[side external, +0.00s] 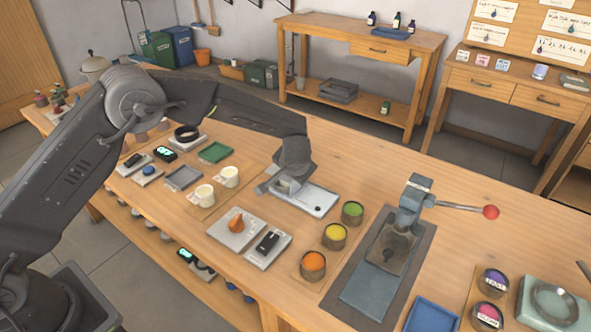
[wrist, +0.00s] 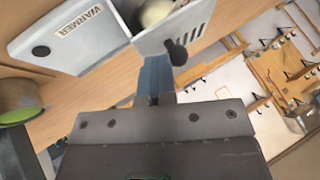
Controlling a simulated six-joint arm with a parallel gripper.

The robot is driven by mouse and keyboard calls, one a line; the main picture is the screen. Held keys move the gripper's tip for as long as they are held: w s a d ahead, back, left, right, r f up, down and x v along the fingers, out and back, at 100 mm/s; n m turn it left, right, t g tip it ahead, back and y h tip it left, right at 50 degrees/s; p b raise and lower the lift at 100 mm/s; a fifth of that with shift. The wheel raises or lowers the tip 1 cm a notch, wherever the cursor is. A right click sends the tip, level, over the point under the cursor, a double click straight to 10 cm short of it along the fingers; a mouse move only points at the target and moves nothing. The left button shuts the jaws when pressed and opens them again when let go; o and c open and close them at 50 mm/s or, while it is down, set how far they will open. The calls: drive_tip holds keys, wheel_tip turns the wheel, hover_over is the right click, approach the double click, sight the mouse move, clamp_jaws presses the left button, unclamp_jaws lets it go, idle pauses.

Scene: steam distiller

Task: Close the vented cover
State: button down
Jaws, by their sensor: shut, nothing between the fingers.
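The warmer (side external: 312,199) is a pale tray-like unit on the table, with a dark button at its near right end. In the wrist view its body (wrist: 75,35) carries the label WARMER. The vented cover (wrist: 185,35) is a pale panel with slots and a dark knob. It stands open at an angle to the body, and a cream round object (wrist: 153,12) shows in the gap. My gripper (side external: 277,187) is at the warmer's left end and partly hides it. In the wrist view its blue-grey fingers (wrist: 157,72) are shut and empty, close to the knob; contact is unclear.
A lever press with a red ball handle (side external: 491,212) stands to the right. Open tins, including a green one (side external: 352,212), stand near the warmer's right. Cream cups (side external: 229,177) and a green tray (side external: 215,152) lie to the left. Table behind the warmer is clear.

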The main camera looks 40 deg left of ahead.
drive_tip(key=shift+d+f, duration=0.1)
drive_tip(key=shift+f, duration=0.05)
drive_tip(key=d, duration=0.3)
drive_tip(key=shift+s+d+f, duration=0.15)
drive_tip(key=shift+s+f, duration=0.1)
drive_tip(key=shift+s, duration=0.1)
drive_tip(key=v, duration=1)
drive_tip(key=s+a+r+g+h, duration=0.1)
drive_tip(key=s+a+r+h, duration=0.1)
drive_tip(key=s+a+r, duration=1)
drive_tip(key=s+a+r+h, duration=0.1)
drive_tip(key=s+r+h, duration=0.2)
drive_tip(key=s, duration=1.7)
drive_tip(key=shift+n, duration=0.4)
drive_tip(key=c, duration=1.8)
unclamp_jaws()
drive_tip(key=shift+w, duration=0.1)
drive_tip(key=shift+c, duration=0.2)
